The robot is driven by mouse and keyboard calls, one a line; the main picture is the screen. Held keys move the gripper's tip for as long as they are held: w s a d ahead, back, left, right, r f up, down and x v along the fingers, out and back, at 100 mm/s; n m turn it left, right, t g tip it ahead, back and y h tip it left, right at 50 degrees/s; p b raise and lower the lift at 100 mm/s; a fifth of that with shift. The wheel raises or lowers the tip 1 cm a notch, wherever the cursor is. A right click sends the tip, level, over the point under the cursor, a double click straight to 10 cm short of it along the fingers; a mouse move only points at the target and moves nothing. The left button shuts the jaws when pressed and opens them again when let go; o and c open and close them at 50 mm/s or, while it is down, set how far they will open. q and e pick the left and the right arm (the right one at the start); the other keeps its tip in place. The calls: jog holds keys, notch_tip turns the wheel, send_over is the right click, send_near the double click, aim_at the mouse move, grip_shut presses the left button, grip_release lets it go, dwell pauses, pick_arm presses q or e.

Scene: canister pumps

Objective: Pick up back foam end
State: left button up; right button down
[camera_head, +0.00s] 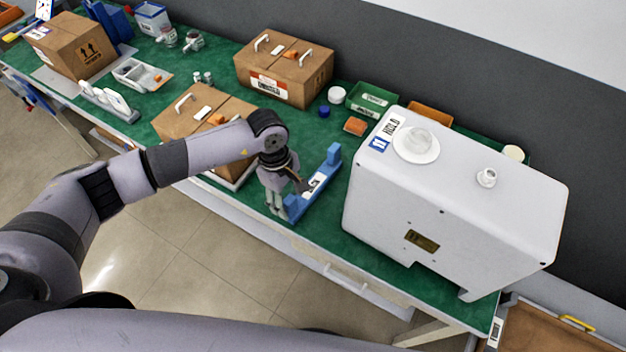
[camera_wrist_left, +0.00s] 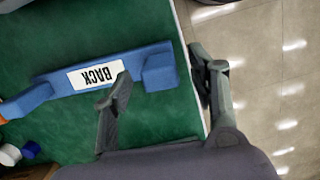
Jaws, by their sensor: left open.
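The back foam end (camera_head: 320,178) is a blue bar with a raised block at each end. It lies on the green worktop, left of the white canister pump housing. In the left wrist view the foam end (camera_wrist_left: 58,82) shows its white label, reading BACK. My left gripper (camera_head: 277,205) points down at the foam's near end, by the table's front edge. In the left wrist view the open left gripper (camera_wrist_left: 160,72) has its fingers to either side of the foam's end block, with nothing held. Contact cannot be told. My right gripper is out of view.
The large white housing (camera_head: 455,205) stands to the right. Cardboard boxes (camera_head: 283,72) stand behind and left, one partly behind my arm. A green bin (camera_head: 372,99), an orange block (camera_head: 355,126) and a blue cap (camera_head: 324,111) sit behind the foam. Bare worktop surrounds the foam.

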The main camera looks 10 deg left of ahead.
pick_arm(q)
jog(key=shift+d+f, duration=0.1)
jog(key=shift+f, duration=0.7)
jog(key=shift+c, duration=0.3)
jog(key=c, duration=1.1)
jog(key=shift+r, duration=0.1)
